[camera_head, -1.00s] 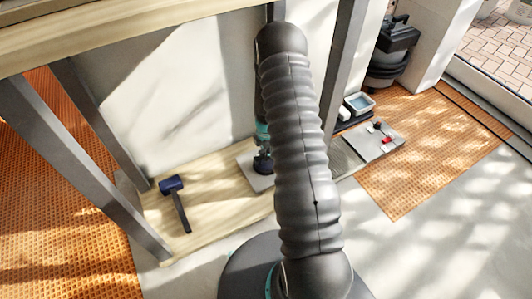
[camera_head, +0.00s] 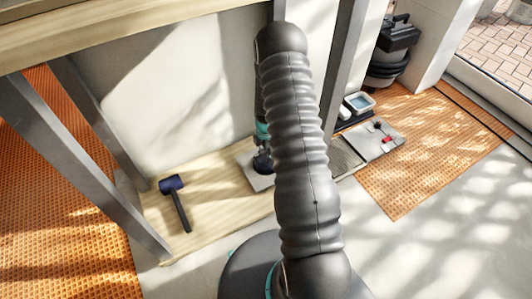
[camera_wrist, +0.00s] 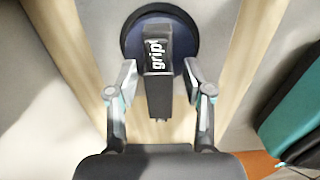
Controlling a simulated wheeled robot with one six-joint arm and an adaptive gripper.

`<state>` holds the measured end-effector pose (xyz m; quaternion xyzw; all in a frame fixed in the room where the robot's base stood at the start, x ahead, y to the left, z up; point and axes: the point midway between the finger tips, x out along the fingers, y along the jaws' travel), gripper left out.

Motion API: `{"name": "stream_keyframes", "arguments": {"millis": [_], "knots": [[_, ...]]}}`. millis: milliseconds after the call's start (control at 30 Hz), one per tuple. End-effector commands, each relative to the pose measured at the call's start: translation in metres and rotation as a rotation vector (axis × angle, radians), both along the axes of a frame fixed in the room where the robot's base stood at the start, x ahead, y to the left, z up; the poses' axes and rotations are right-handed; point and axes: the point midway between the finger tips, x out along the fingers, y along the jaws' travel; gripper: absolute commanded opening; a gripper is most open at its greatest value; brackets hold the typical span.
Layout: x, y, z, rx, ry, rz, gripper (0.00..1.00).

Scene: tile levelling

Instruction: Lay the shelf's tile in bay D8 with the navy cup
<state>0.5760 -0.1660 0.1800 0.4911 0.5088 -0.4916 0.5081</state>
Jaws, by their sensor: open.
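The navy cup (camera_wrist: 130,38) is a round suction pad with a dark upright handle (camera_wrist: 158,85) marked "grip". In the wrist view it sits on the grey tile (camera_wrist: 98,20). My gripper (camera_wrist: 160,82) is open, with one finger on each side of the handle and the handle between them; gaps seem to show on both sides. In the head view the tile (camera_head: 249,178) lies on the pale wooden shelf (camera_head: 220,218), and the cup (camera_head: 262,163) is partly hidden by my arm. I cannot make out bay D8.
A mallet (camera_head: 172,184) with a navy head lies on the shelf, left of the tile. Grey metal posts (camera_head: 95,155) and a wooden beam (camera_head: 110,28) frame the space. At right are a grey laid tile (camera_head: 372,139), orange matting (camera_head: 430,150) and a tray (camera_head: 359,103).

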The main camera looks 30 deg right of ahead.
Motion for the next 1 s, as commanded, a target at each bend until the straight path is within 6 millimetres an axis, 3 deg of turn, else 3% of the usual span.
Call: {"name": "stream_keyframes", "arguments": {"millis": [167, 600, 1000], "knots": [[0.001, 0.0, 0.012, -0.001, -0.001, 0.0, 0.51], [0.001, 0.0, 0.07, -0.001, -0.003, 0.0, 0.51], [0.002, 0.0, 0.084, -0.002, -0.006, 0.0, 0.51]]}}
